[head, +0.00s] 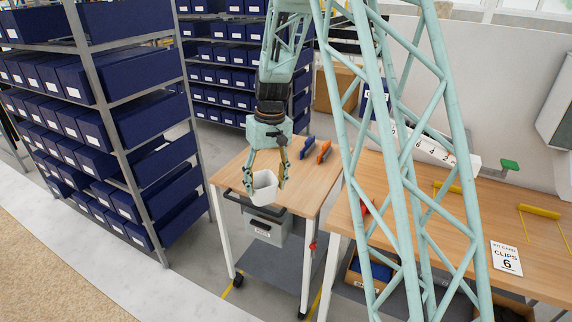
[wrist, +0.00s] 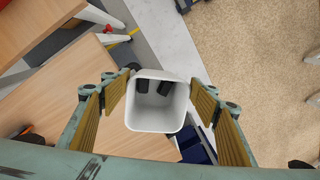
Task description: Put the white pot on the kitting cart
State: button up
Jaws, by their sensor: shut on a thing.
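The white pot (head: 265,187) is held between the fingers of my gripper (head: 267,182), at the left front edge of the kitting cart in the head view. The pot also shows in the wrist view (wrist: 155,115), mouth toward the camera, with dark shapes inside. The gripper (wrist: 158,100) has a finger on each side of it. The cart has a light wooden top (head: 310,182) and dark casters; the top also shows in the wrist view (wrist: 110,128). The pot overlaps the cart's edge in the picture. I cannot tell its height above the top.
Blue and orange tools (head: 315,150) stand at the back of the cart top. A grey bin (head: 264,225) hangs below its front edge. A wooden workbench (head: 450,215) is to the right, and shelves of blue bins (head: 150,120) are to the left. The cart top's middle looks clear.

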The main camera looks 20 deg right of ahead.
jog(key=shift+d, duration=0.15)
jog(key=s+d+f+n+p, duration=0.1)
jog(key=d+p, duration=0.4)
jog(key=d, duration=0.5)
jog(key=s+d+n+p, duration=0.3)
jog(key=d+n+p, duration=0.3)
jog(key=d, duration=0.4)
jog(key=shift+f+n+g, duration=0.3)
jog(key=shift+f, duration=0.1)
jog(key=shift+w+d, duration=0.1)
jog(key=w+f+p, duration=0.1)
jog(key=w+p, duration=0.1)
jog(key=w, duration=1.3)
jog(key=shift+w+f, duration=0.25)
jog(key=shift+w, duration=0.15)
jog(key=shift+d, duration=0.1)
jog(key=shift+f, duration=1.75)
